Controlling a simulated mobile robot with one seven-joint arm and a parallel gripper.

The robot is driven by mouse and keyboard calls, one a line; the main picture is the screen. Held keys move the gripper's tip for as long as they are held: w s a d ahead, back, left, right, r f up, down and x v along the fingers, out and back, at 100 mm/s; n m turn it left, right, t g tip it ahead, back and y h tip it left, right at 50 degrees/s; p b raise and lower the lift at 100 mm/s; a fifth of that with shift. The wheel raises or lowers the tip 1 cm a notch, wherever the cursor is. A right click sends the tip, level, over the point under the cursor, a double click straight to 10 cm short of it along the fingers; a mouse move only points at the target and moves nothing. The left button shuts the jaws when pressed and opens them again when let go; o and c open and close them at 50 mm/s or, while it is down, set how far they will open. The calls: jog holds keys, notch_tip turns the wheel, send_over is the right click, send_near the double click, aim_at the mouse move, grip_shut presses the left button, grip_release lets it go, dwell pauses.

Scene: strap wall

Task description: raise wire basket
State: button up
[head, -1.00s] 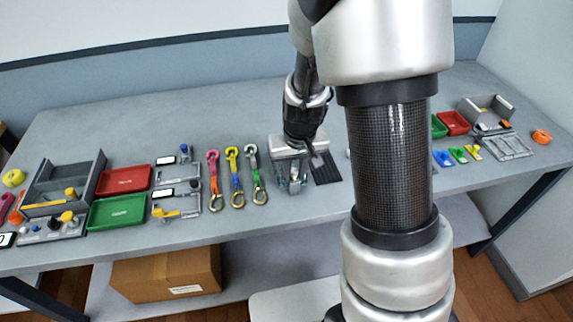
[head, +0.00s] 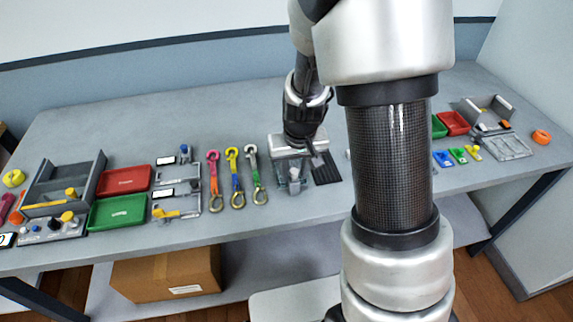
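My gripper (head: 293,180) is in the head view at the middle of the table, pointing down at the tabletop beside a dark ribbed pad (head: 326,168). Its fingers look small and grey from here, and I cannot tell whether they are open or shut or hold anything. I cannot make out a wire basket in this view. My own arm covers a wide strip of the table right of the gripper and may hide things there.
Several coloured straps with hooks (head: 234,178) lie left of my gripper. Further left are a red tray (head: 124,180), a green tray (head: 118,212) and a grey divided box (head: 88,183). An orange ring (head: 542,136) lies at the far right. A cardboard box (head: 168,274) is under the table.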

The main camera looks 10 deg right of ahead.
jog(key=shift+r+p, duration=2.3)
jog(key=shift+r, duration=0.7)
jog(key=c, duration=0.4)
jog(key=shift+r, duration=0.3)
jog(key=shift+c, duration=1.3)
notch_tip(320, 180, up, 5)
jog(key=p, duration=0.4)
jog(key=shift+r+p, duration=0.15)
jog(key=shift+p, duration=0.15)
